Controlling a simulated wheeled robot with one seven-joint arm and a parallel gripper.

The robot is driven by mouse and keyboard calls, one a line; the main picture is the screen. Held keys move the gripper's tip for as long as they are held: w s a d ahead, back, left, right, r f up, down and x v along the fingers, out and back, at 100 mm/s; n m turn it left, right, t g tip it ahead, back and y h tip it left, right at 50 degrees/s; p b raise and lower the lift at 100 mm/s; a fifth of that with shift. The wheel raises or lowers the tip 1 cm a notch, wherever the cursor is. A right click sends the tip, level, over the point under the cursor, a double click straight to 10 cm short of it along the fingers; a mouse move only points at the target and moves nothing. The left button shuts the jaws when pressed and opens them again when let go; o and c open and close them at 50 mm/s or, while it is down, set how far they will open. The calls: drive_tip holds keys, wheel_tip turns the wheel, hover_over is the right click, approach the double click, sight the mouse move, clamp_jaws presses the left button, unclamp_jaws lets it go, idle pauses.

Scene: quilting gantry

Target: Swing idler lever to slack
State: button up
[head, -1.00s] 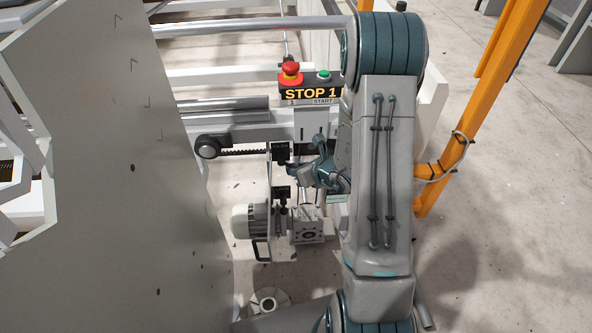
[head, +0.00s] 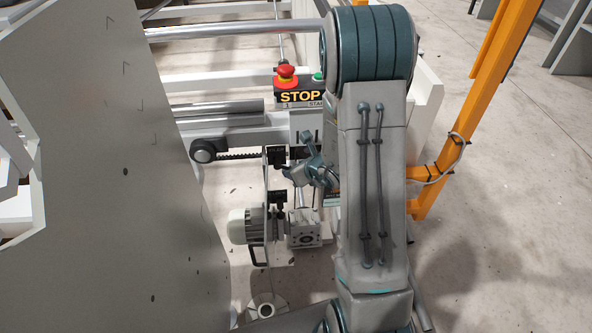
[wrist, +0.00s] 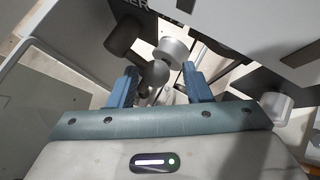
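In the wrist view, a dark ball knob (wrist: 155,73), which looks like the end of the idler lever, lies between the fingertips. A dark cylinder (wrist: 122,36) sits up and left of it, and a pale roller (wrist: 173,50) is just above. My gripper (wrist: 160,84) is open, with one blue finger on each side of the knob; I cannot tell whether either touches it. In the head view, my gripper (head: 296,156) is beside the black fittings on the gantry's upright plate, below the stop box. The lever is not clear there, partly hidden by my gripper and arm.
A toothed belt (head: 237,155) runs left to a black pulley (head: 203,151). A motor (head: 246,226) with a gearbox (head: 304,228) sits below my gripper. A red stop button (head: 286,77) is above. A large grey panel (head: 100,180) stands left; an orange post (head: 470,125) stands right.

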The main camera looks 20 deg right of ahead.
drive_tip(key=shift+s+a, duration=0.1)
drive_tip(key=b+v, duration=0.4)
drive_tip(key=v, duration=0.9)
drive_tip(key=shift+s+r+b, duration=0.2)
drive_tip(key=shift+r+b, duration=0.05)
drive_tip(key=shift+b, duration=0.05)
idle(0.6)
drive_tip(key=s+a+r+n+g+y+p, duration=0.1)
drive_tip(key=s+a+r+n+p, duration=0.15)
drive_tip(key=r+n+p, duration=0.4)
drive_tip(key=s+a+r+n+g+p, duration=0.2)
drive_tip(key=a+r+n+p, duration=0.3)
drive_tip(key=r, duration=0.3)
drive_tip(key=s+a+r+n+g+y+p, duration=0.1)
drive_tip(key=s+a+r+n+p, duration=0.15)
drive_tip(key=r+n+p, duration=0.45)
drive_tip(key=s+d+r+n+g+h+p, duration=0.1)
drive_tip(key=s+r+n+h+p, duration=0.1)
drive_tip(key=r+n+p, duration=0.4)
drive_tip(key=s+d+r+n+g+h+p, duration=0.1)
drive_tip(key=s+r+n+p, duration=0.4)
drive_tip(key=r+p, duration=0.6)
wheel_tip(320, 180, up, 3)
drive_tip(key=shift+d+f+n+h, duration=0.2)
drive_tip(key=shift+d+n+h, duration=0.5)
drive_tip(key=shift+h, duration=0.3)
